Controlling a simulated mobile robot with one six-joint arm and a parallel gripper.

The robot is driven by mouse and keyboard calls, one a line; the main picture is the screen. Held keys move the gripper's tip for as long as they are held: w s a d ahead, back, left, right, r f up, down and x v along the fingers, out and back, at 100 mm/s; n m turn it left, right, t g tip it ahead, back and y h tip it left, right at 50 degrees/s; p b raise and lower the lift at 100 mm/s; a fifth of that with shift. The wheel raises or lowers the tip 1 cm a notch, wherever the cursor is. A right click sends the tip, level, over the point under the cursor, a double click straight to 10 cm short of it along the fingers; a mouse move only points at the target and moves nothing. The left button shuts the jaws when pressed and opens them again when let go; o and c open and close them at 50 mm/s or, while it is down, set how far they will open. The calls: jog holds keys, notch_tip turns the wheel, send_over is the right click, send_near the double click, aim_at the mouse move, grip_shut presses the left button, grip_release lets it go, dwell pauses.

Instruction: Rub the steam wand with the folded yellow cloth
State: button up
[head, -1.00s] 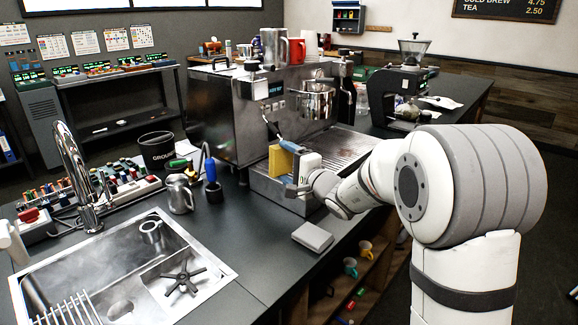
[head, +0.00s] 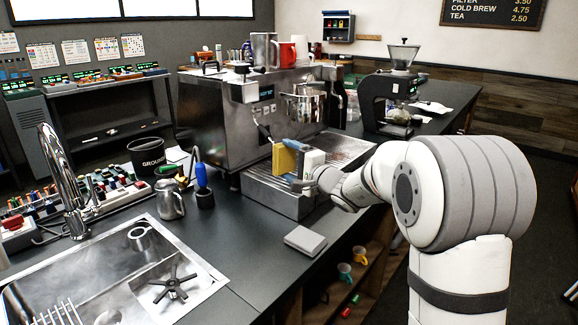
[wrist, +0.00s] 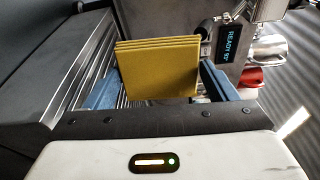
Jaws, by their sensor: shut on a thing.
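The folded yellow cloth (head: 283,160) is held upright in my gripper (head: 294,164), in front of the espresso machine (head: 222,118). In the wrist view the cloth (wrist: 158,70) shows several stacked layers between the two blue fingers of my gripper (wrist: 160,88). The steam wand (head: 263,131) appears as a thin, dark, slanted rod just above and left of the cloth in the head view. Its lower end is hidden or too small to make out, so I cannot tell whether the cloth touches it.
The drip tray (head: 340,150) lies beside and below my gripper. A steel pitcher (head: 170,200) and a blue-handled tool (head: 203,180) stand left on the counter. A grey pad (head: 305,240) lies near the front edge. The sink (head: 120,235) is at lower left.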

aim_at(278, 164)
jog(key=shift+a+f+b, duration=0.1)
jog(key=shift+a+b, duration=0.05)
jog(key=shift+b, duration=0.15)
jog(key=s+a+b, duration=0.1)
jog(key=a+b, duration=0.1)
jog(key=b, duration=0.1)
jog(key=shift+s+a+f, duration=0.1)
jog(key=shift+s, duration=0.25)
jog(key=shift+s+a+r+b, duration=0.2)
jog(key=shift+s+a+b, duration=0.15)
jog(key=shift+a+b, duration=0.1)
jog(key=b+v, duration=0.4)
jog(key=v, duration=0.2)
jog(key=shift+d, duration=0.1)
